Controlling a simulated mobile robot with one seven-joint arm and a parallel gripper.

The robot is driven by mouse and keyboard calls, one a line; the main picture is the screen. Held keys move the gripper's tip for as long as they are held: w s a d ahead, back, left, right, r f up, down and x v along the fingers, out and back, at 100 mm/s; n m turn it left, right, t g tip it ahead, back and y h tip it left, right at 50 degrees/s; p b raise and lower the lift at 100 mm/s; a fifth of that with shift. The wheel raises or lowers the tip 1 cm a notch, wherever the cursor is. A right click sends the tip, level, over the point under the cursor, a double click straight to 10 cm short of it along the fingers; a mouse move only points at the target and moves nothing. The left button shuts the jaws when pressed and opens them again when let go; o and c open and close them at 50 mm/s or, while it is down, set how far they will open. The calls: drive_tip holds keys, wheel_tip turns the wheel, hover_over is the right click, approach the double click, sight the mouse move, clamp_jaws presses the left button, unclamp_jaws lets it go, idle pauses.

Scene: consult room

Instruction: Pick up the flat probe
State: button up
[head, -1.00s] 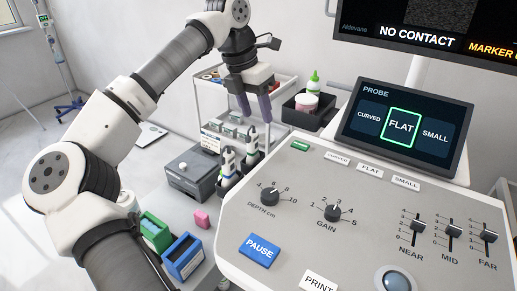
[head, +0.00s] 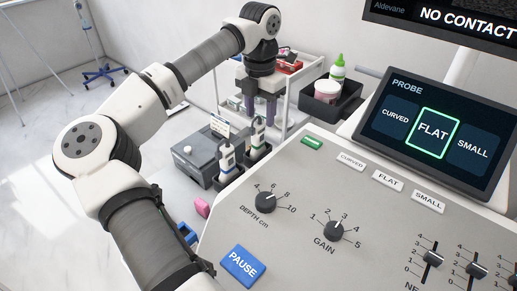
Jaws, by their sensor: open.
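Two white probes with dark lower parts stand upright in a dark holder (head: 224,183) beside the console. One is the right probe (head: 257,133), the other the left probe (head: 228,157). I cannot tell from their shapes which is the flat one. My gripper (head: 260,117) points down with its two purple-grey fingers apart and nothing seen between them. It is just above and behind the right probe in the head view, whose top overlaps the finger ends. Contact cannot be told. The screen (head: 433,132) shows FLAT outlined in green.
A grey box (head: 196,158) sits left of the holder. A white cart (head: 290,99) with red items stands behind my gripper. A black bin (head: 331,108) holds a green-capped bottle and a pink-and-white jar. The console (head: 290,190) fills the right foreground.

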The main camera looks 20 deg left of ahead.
sight(259, 124)
drive_tip(key=shift+s+f+p, duration=0.2)
drive_tip(key=shift+f+p, duration=0.1)
drive_tip(key=shift+f, duration=1.25)
drive_tip(key=shift+s+f+p, duration=0.2)
drive_tip(key=shift+f+p, duration=0.1)
drive_tip(key=shift+f, duration=1.25)
drive_tip(key=shift+c, duration=0.5)
drive_tip(key=c, duration=0.9)
drive_tip(key=shift+r, duration=0.1)
